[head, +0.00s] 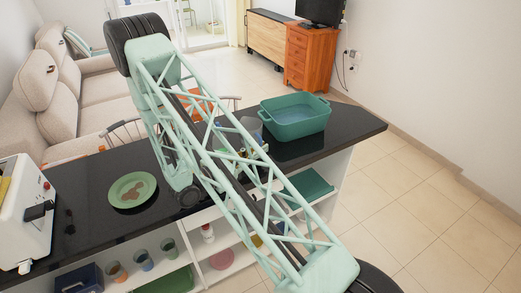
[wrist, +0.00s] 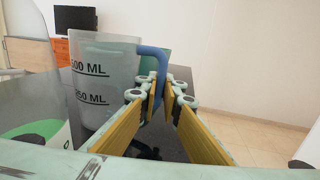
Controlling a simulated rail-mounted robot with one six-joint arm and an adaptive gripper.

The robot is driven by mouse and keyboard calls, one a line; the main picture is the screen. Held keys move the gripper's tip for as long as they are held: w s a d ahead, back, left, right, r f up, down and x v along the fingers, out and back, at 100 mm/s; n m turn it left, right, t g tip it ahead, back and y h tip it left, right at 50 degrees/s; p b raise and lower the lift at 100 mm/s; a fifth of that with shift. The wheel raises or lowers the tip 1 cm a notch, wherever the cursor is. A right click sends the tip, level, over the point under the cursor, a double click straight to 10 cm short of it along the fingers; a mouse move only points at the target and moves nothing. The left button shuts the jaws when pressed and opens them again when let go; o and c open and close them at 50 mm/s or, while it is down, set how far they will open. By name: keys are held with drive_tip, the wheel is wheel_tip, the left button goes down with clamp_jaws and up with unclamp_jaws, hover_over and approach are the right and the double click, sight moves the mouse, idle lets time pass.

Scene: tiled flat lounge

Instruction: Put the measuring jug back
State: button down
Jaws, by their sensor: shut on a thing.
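The measuring jug (wrist: 95,85) is a clear, greyish cup with black ML markings and a blue handle (wrist: 152,52). In the wrist view it stands upright just left of my gripper (wrist: 160,98), whose yellow-lined fingers are shut on the blue handle. The dark counter shows behind and below the jug. I cannot tell whether its base touches the counter. In the head view my lattice arm crosses the counter (head: 95,185) and hides most of the gripper and jug.
A teal baking dish (head: 297,128) stands on the counter's right end. A green plate (head: 132,202) lies left of my arm, near a white appliance (head: 25,215). Shelves below hold cups (head: 144,260), a pink plate (head: 222,260) and other items. Floor at right is clear.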

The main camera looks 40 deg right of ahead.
drive_tip(key=shift+f, duration=0.1)
idle(0.3)
drive_tip(key=c, duration=2.8)
unclamp_jaws()
drive_tip(key=shift+a+p, duration=0.35)
drive_tip(key=shift+a, duration=5.6)
